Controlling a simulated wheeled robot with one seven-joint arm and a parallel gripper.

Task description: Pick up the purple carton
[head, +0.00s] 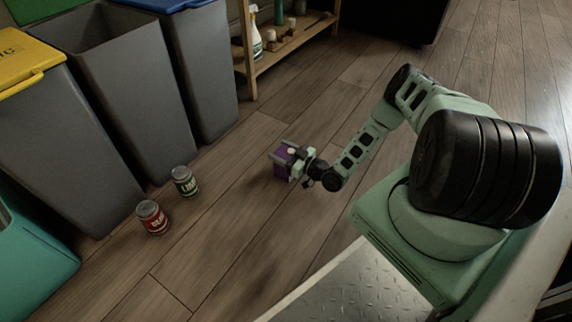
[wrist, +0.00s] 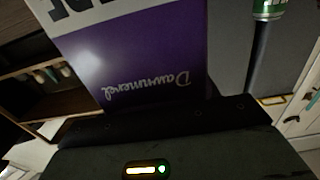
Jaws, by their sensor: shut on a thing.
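The purple carton (head: 281,164) is at the end of my arm, near the middle of the head view. My gripper (head: 291,157) is shut on it, with a finger across the carton's top side. In the wrist view the carton (wrist: 140,58) fills the upper middle, close to the camera, with a purple face, a pale band and white lettering that appears upside down. The head view does not show clearly whether the carton touches the floor.
A red-labelled can (head: 153,218) and a green-labelled can (head: 185,181) stand on the wooden floor left of the carton. Grey bins (head: 128,88) line the left side. A wooden shelf (head: 290,45) with bottles stands at the back. Floor around the carton is clear.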

